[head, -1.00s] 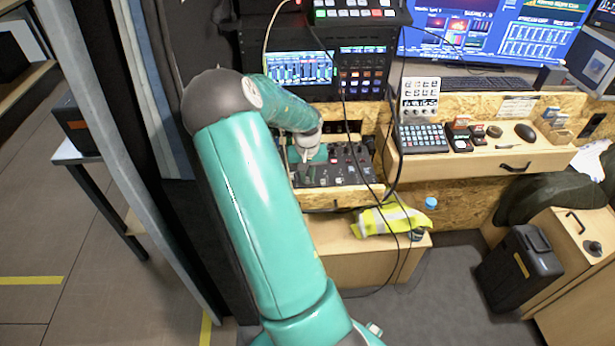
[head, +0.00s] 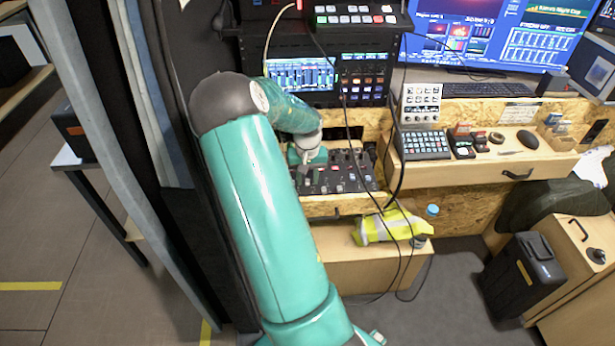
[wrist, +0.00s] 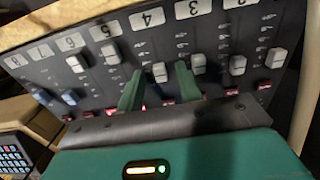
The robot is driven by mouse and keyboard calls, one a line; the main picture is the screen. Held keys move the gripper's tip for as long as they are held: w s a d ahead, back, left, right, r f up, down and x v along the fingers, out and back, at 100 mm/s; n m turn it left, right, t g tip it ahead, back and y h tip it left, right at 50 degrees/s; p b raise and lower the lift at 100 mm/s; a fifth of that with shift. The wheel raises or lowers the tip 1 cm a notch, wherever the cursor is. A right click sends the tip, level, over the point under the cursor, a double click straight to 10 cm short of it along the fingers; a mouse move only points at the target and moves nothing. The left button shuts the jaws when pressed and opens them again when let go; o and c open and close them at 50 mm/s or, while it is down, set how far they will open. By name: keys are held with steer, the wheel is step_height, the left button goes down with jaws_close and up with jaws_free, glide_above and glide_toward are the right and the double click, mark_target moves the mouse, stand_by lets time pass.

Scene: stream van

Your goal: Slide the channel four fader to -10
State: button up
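The dark mixer panel (head: 357,187) sits on the wooden desk in the head view, partly hidden by my arm. In the wrist view its labels run from 8 at the left to lower numbers at the right. The channel four fader cap (wrist: 158,72) is pale, below the label 4 (wrist: 147,17). My gripper (wrist: 160,82) is open, with one green finger on each side of that cap and visible gaps. I cannot tell its height above the panel. My gripper also shows in the head view (head: 307,157), over the panel's left part. The scale marks are too small to read.
The channel three cap (wrist: 198,63) lies just right of my right finger, and the channel five cap (wrist: 110,52) left of my left finger. Black cables (head: 350,130) hang in front of the mixer. A keypad (head: 423,144) stands on the desk to the right.

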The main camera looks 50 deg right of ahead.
mark_target(308, 182)
step_height(308, 182, up, 14)
steer(key=shift+f, duration=0.15)
steer(key=shift+s, duration=0.1)
stand_by(0.7)
